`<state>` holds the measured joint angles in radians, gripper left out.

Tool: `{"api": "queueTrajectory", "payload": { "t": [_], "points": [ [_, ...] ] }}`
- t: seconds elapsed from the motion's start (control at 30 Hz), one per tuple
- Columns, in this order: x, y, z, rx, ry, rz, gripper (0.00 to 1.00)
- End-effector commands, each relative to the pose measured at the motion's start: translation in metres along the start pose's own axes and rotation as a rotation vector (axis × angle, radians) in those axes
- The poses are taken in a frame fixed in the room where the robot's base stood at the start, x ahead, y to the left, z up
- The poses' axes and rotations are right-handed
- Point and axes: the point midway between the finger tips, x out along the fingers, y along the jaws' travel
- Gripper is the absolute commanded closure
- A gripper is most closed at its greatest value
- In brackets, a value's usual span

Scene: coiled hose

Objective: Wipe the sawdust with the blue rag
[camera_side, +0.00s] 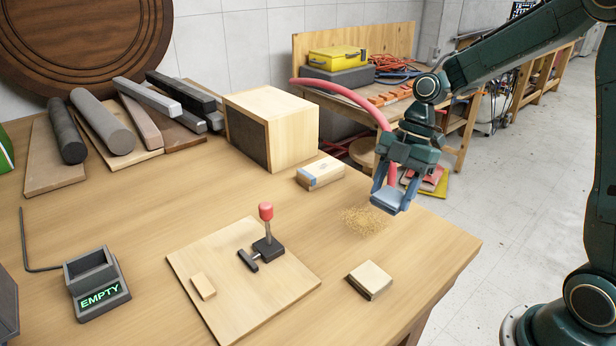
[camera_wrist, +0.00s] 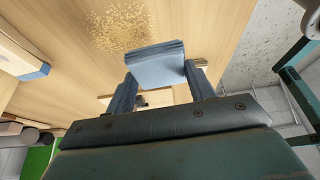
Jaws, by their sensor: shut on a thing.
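My gripper (camera_side: 386,197) is shut on a folded blue rag (camera_side: 389,200). In the wrist view the rag (camera_wrist: 158,64) sits between the two fingers (camera_wrist: 158,90). The sawdust (camera_side: 364,220) is a loose tan patch on the wooden table (camera_side: 130,220), just left of and below the rag in the side view. In the wrist view the sawdust (camera_wrist: 122,27) lies beyond the rag, up and to the left. The rag appears held above the table, though the exact height is hard to tell.
A small wooden block (camera_side: 370,279) lies in front of the sawdust, and a block with a blue end (camera_side: 320,173) lies behind it. A board with a red-knobbed lever (camera_side: 266,212) is at left. A large wooden box (camera_side: 272,125) stands behind. The table's right edge is close.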

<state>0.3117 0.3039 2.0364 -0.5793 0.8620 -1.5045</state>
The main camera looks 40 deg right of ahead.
Motion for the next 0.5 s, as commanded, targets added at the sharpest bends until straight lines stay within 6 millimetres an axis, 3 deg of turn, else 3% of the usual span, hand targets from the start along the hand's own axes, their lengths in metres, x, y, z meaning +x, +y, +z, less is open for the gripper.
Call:
{"api": "queueTrajectory", "payload": {
  "t": [0.5],
  "points": [
    [0.039,0.000,0.015,0.000,0.002,-0.003,0.65]
  ]
}}
